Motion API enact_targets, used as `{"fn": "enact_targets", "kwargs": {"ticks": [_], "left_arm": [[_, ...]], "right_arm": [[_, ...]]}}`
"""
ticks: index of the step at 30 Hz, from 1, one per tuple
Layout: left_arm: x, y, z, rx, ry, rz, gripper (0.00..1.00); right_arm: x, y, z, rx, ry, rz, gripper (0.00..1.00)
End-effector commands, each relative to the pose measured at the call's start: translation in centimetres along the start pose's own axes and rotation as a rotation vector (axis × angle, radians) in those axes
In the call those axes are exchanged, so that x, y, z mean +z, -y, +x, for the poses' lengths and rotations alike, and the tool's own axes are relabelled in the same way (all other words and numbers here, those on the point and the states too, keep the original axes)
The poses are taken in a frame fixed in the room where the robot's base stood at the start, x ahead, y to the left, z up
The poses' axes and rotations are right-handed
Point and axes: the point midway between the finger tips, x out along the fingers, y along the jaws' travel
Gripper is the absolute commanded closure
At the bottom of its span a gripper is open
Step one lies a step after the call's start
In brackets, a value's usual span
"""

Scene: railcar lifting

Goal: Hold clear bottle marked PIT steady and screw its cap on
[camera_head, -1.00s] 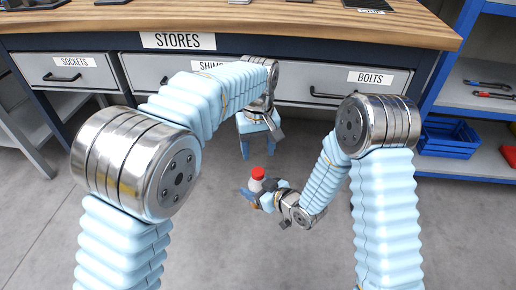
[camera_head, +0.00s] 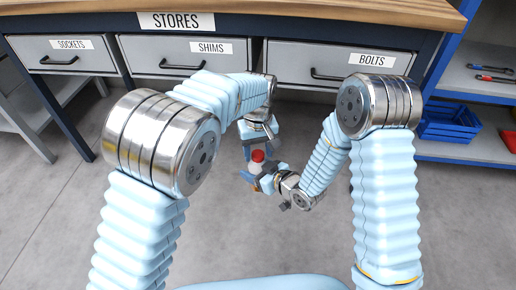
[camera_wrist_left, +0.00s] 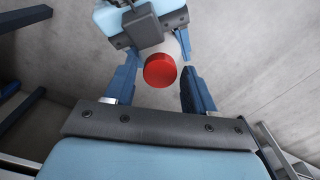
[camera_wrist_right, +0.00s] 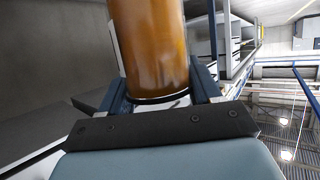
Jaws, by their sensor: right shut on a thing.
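The bottle's red cap (camera_head: 258,156) shows in the head view between my two grippers. In the left wrist view the round red cap (camera_wrist_left: 160,70) is seen from above, between the fingers of my left gripper (camera_wrist_left: 158,80), with gaps on both sides. My left gripper is open around or just above it; I cannot tell its exact height. My right gripper (camera_wrist_right: 160,92) is shut on the bottle (camera_wrist_right: 155,45), an amber-brown cylinder with a dark and white band near the fingers. No PIT mark is readable. I cannot tell how tightly the cap sits.
A workbench (camera_head: 330,12) with drawers marked SOCKETS, SHIMS and BOLTS stands ahead. A blue shelf unit at the right holds a blue bin (camera_head: 448,124) and hand tools. The grey floor around the grippers is clear.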

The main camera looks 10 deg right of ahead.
Motion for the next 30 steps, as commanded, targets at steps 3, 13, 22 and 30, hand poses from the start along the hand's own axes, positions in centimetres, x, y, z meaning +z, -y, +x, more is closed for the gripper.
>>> {"fn": "enact_targets", "kwargs": {"ticks": [3, 13, 22, 30], "left_arm": [[0.0, 0.0, 0.0, 0.0, 0.0, 0.0, 0.64], [0.0, 0.0, -0.1, 0.0, 0.0, 0.0, 0.47], [0.0, 0.0, -0.1, 0.0, 0.0, 0.0, 0.37], [0.0, -0.1, -2.8, 0.003, -0.002, 0.0, 0.37]], "right_arm": [[-0.1, 0.0, 0.0, 0.0, -0.001, 0.0, 1.0], [0.0, 0.0, 0.0, 0.0, -0.001, 0.0, 1.0], [-0.1, 0.0, 0.0, 0.0, -0.001, 0.0, 1.0], [-0.1, 0.0, 0.0, 0.0, -0.001, 0.0, 1.0]]}}
